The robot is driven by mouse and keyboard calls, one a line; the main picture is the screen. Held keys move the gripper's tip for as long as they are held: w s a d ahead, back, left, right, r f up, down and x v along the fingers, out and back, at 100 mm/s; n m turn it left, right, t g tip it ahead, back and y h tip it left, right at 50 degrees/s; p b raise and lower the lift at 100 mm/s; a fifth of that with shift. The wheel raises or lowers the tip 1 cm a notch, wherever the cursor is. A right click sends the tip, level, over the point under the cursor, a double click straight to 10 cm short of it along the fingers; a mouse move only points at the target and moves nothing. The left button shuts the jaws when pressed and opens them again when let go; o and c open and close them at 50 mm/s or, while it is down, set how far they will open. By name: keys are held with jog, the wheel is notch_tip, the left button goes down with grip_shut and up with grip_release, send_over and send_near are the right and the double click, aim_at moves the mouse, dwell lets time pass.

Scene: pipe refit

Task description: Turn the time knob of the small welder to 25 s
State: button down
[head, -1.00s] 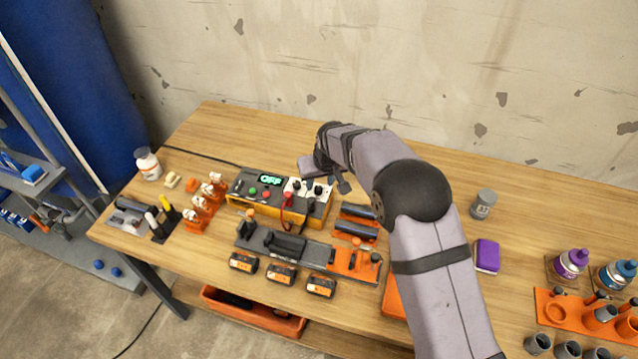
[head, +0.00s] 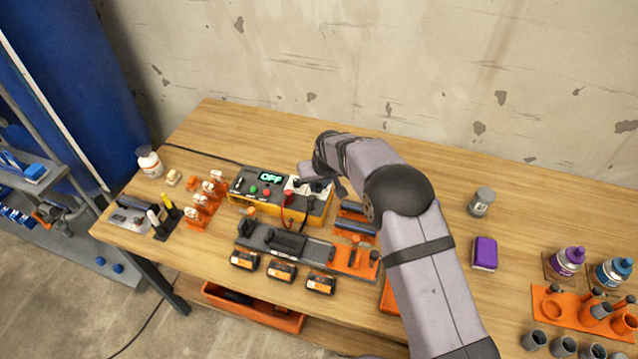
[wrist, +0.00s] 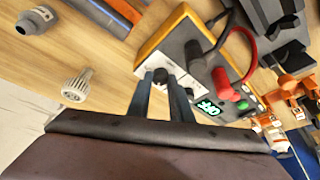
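The small welder (head: 262,208) is a yellow and dark grey box on the wooden bench. Its green display (head: 270,177) reads OFF, and it also shows in the wrist view (wrist: 208,107). A white panel (wrist: 150,62) with dark knobs is at the welder's right end in the head view. My gripper (wrist: 161,76) is over this panel, its two dark fingers reaching down to a knob there. The fingers stand a little apart at the tips. The fingertips partly hide the knob, so its pointer, its setting and any grip on it cannot be made out.
Red (wrist: 221,84) and black (wrist: 194,50) leads stand on the welder close to the fingers. A grey-black clamp fixture (head: 285,242) lies in front, and dark pipes in an orange holder (head: 354,228) lie to the right.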

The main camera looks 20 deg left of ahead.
jog(key=shift+a+f+m+b, duration=0.1)
jog(key=shift+m+b, duration=0.3)
jog(key=shift+b, duration=0.1)
jog(key=m+h+b, duration=0.1)
jog(key=m+b, duration=0.1)
jog(key=b, duration=0.1)
jog(key=shift+a+f+m+t, duration=0.1)
jog(key=shift+m+t, duration=0.2)
jog(key=shift+m, duration=0.1)
jog(key=m+h+b, duration=0.1)
jog(key=m+b, duration=0.1)
jog(key=shift+a+m+h, duration=0.1)
jog(key=shift+m+h, duration=0.2)
jog(key=shift+m, duration=0.1)
jog(key=m, duration=0.1)
jog(key=m+h, duration=0.1)
jog(key=m, duration=0.1)
jog(key=shift+r, duration=0.25)
jog(key=shift+m+h+p, duration=0.4)
jog(key=shift+m+p, duration=0.3)
jog(key=shift+m, duration=0.2)
jog(key=shift+m+p, duration=0.35)
jog(key=shift+m, duration=0.15)
jog(key=c, duration=1.6)
grip_release()
jog(key=shift+a, duration=0.1)
